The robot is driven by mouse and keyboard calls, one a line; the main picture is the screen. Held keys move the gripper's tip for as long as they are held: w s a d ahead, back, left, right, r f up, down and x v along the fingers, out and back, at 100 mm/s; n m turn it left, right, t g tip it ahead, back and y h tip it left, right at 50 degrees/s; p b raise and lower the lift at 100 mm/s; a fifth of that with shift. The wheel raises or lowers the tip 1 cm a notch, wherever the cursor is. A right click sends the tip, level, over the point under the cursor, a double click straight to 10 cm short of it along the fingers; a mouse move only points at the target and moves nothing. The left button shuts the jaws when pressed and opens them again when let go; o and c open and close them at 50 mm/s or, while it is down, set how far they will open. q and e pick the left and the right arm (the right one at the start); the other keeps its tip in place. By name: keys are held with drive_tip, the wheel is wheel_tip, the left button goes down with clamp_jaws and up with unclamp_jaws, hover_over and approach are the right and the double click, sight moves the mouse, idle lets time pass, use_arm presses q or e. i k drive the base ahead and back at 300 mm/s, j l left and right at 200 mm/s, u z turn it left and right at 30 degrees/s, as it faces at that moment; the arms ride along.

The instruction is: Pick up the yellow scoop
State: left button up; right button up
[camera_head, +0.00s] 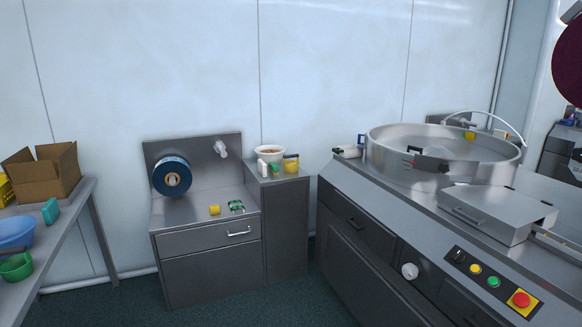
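A small yellow object with a dark top (291,163) stands upright at the right end of the narrow side cabinet's top. It could be the yellow scoop, but it is too small to be sure. Another small yellow piece (214,210) lies on the steel bench, and a third yellow patch (470,135) shows at the far rim of the round steel bowl; I cannot tell what either is. Neither of my grippers is in view.
The side cabinet (287,215) also holds a white bowl (270,153). The round bowl machine (390,165) fills the right. A table with a cardboard box (42,176) is left. Floor (225,300) is clear in front.

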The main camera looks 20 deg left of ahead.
sight(291, 163)
drive_tip(key=i+j, duration=0.25)
drive_tip(key=j, duration=0.15)
drive_tip(key=i+j, duration=0.5)
drive_tip(key=j, duration=0.25)
drive_tip(key=i+j, duration=0.25)
drive_tip(key=j, duration=0.15)
